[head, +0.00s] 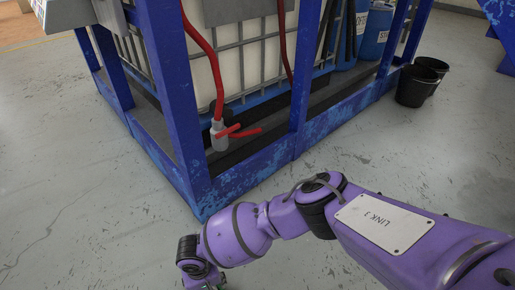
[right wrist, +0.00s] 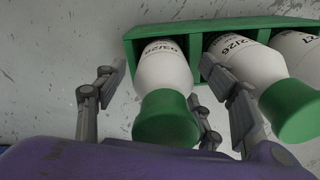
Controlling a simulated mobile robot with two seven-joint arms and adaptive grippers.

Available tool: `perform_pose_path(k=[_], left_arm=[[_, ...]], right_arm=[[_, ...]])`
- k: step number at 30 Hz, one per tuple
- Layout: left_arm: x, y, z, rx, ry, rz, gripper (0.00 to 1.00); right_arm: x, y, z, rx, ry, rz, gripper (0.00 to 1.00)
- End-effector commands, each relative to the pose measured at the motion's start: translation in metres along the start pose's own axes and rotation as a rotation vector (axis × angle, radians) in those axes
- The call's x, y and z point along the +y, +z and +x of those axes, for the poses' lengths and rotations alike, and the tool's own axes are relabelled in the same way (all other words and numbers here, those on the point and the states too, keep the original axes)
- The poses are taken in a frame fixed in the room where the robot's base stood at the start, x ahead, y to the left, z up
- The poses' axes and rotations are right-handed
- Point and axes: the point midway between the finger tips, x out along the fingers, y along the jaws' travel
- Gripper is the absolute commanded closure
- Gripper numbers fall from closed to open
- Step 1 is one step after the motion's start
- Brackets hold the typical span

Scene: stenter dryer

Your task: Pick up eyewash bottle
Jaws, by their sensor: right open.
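A white eyewash bottle (right wrist: 164,68) with a green cap (right wrist: 165,120) and dark printing sits in a green holder (right wrist: 132,52) in the right wrist view. My right gripper (right wrist: 160,76) is open, with fingers on both sides of this bottle. Gaps show between the fingers and the bottle, so they do not appear to press on it. In the head view my right arm reaches to the bottom edge, where its gripper is mostly cut off. The bottles are not seen in the head view. My left gripper is in neither view.
A second bottle (right wrist: 248,66) stands close on the right, beside the right-hand fingers, with a third (right wrist: 299,50) partly cut off. In the head view a blue frame (head: 190,120) holds a white tank (head: 240,70) with a red-handled valve (head: 219,132). Black buckets (head: 413,88) stand right.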

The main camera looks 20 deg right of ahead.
Motion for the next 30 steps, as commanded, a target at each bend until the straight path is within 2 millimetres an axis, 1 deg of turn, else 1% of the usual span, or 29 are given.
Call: perform_pose_path(k=[3,8,9,23,24,30], left_arm=[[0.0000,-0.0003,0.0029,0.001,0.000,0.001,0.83],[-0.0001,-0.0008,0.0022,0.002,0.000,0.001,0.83],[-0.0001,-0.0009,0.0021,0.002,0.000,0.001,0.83],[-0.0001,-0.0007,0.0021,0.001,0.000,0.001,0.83],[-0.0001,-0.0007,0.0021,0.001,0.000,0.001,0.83],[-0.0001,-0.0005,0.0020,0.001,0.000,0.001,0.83]], right_arm=[[0.0005,-0.0011,0.0054,0.002,0.001,0.000,0.37],[0.0006,-0.0001,0.0053,0.000,0.001,0.000,0.37],[0.0006,0.0000,0.0053,0.000,0.001,0.001,0.38],[0.0012,0.0007,0.0059,-0.001,0.002,0.000,0.98],[0.0013,0.0007,0.0059,-0.001,0.002,0.001,1.00],[0.0009,0.0001,0.0052,0.000,0.001,0.001,1.00]])
